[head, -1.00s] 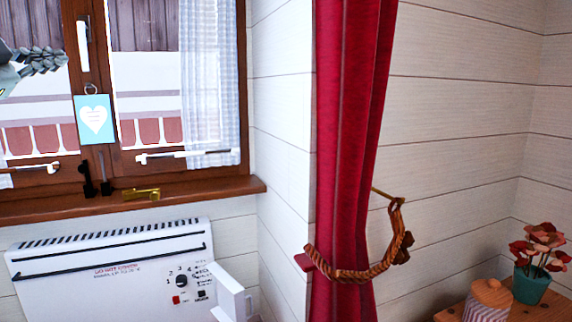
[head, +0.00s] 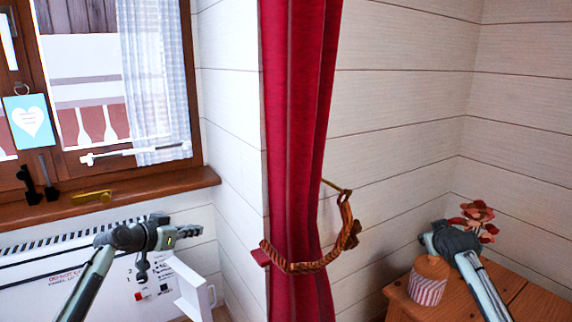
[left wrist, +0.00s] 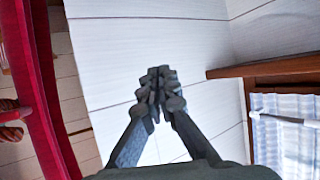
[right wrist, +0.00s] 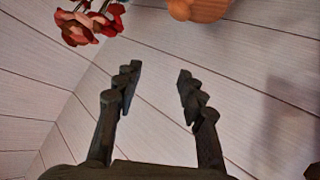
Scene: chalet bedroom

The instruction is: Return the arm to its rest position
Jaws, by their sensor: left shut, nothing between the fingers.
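My left gripper (head: 190,232) is in front of the white heater (head: 60,270) in the head view, below the window sill. In the left wrist view its fingers (left wrist: 157,82) are shut together with nothing between them, against white plank wall. My right arm comes in at the lower right of the head view, its end by the wooden cabinet and the flowers. In the right wrist view the right gripper (right wrist: 157,85) has its fingers wide apart and empty, with plank wall behind.
A red curtain (head: 298,130) with a rope tieback (head: 325,262) hangs between the arms. A striped jar (head: 428,285) stands on the wooden cabinet (head: 530,300), near red flowers (head: 474,216). The window sill (head: 130,195) juts out above the heater. A blue heart card (head: 30,122) hangs at the window.

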